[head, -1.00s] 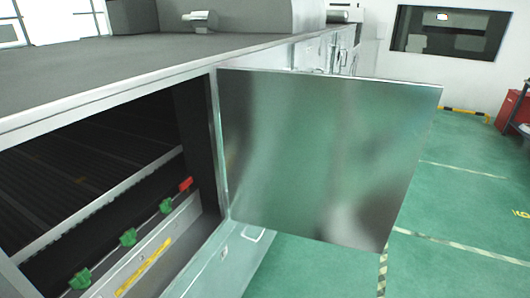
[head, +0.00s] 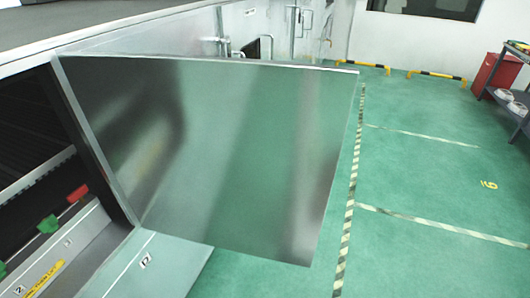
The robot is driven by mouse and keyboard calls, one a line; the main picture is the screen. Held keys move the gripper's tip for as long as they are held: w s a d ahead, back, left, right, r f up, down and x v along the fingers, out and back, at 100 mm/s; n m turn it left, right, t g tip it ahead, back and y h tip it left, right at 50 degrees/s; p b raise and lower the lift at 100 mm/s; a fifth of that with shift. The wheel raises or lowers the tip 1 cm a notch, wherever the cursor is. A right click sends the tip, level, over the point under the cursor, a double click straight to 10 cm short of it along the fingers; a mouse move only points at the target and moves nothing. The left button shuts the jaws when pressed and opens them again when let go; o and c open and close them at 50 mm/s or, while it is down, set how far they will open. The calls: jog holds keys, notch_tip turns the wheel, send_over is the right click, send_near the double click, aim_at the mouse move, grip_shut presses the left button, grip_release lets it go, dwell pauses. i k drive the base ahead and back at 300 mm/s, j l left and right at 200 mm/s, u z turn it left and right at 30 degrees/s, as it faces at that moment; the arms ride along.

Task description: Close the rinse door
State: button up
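The rinse door (head: 225,160) is a flat, shiny metal panel in the middle of the head view. It stands wide open, swung out from the machine's front over the green floor. Its hinge side is at the left, along the edge of the opening (head: 35,165). The dark interior shows at the far left, with green and red knobs (head: 78,193) on a rail at the bottom. My gripper is not in view, and nothing is seen touching the door.
The grey machine top (head: 80,22) runs along the upper left. Green floor (head: 430,180) with striped tape lines is open to the right. A red cabinet (head: 495,75) and a grey shelf (head: 515,95) stand at the far right. Yellow-black barriers (head: 437,78) line the back wall.

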aim_at(242, 156)
jog(key=i+l+z, duration=0.3)
jog(key=i, duration=0.3)
jog(key=i+j+z, duration=0.1)
jog(key=i+z, duration=0.2)
jog(key=i, duration=2.1)
jog(key=i+u, duration=0.2)
jog(key=i, duration=0.2)
jog(key=i+l+u, duration=0.2)
jog(key=i, duration=0.2)
jog(key=i+l+u, duration=0.1)
jog(key=i+u, duration=0.3)
jog(key=u, duration=3.65)
